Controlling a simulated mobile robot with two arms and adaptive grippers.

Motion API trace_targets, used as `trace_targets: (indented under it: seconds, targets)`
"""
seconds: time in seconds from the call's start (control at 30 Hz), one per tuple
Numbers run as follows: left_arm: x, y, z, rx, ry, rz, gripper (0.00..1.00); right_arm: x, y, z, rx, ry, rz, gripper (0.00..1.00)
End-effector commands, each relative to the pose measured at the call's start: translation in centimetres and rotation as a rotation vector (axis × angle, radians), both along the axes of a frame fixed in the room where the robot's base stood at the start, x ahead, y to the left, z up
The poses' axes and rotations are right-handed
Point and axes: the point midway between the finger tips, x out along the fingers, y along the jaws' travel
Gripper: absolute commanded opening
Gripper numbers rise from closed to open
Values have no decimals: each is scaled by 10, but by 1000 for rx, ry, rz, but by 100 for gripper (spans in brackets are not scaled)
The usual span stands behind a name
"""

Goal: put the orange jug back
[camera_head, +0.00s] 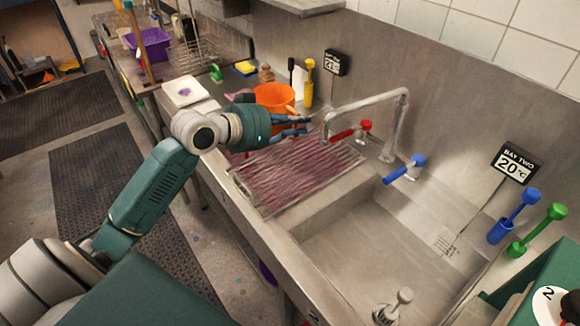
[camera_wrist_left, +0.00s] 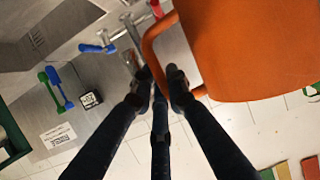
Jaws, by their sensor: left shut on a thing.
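The orange jug (camera_head: 272,95) is at the back left of the sink unit in the head view, partly hidden by my left gripper (camera_head: 297,127). In the left wrist view the jug (camera_wrist_left: 245,45) fills the upper right, and its loop handle reaches in between the fingers of my left gripper (camera_wrist_left: 160,80). The left gripper is shut on this handle. Whether the jug touches the surface below it is hard to tell. My right gripper is out of view.
A yellow tool (camera_head: 308,85) stands behind the jug. A white tray (camera_head: 183,92) lies left. The basin (camera_head: 370,245) is mostly clear.

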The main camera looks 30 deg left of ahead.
Motion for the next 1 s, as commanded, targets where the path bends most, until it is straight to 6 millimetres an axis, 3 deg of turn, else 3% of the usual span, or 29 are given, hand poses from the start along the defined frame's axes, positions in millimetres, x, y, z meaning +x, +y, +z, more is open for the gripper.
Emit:
trace_targets:
  seconds: [0.2, 0.4, 0.57, 0.8, 1.0]
  targets:
    - [-1, 0, -59, -4, 5, 2, 0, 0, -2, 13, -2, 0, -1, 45]
    - [-1, 0, -100, -1, 0, 3, 0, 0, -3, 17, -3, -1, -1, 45]
    - [0, 0, -113, 1, -3, 0, 0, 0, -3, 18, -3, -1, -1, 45]
    - [0, 0, -148, 0, 0, 1, 0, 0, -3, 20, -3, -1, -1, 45]
    - [0, 0, -155, 2, -3, 0, 0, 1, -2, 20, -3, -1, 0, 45]
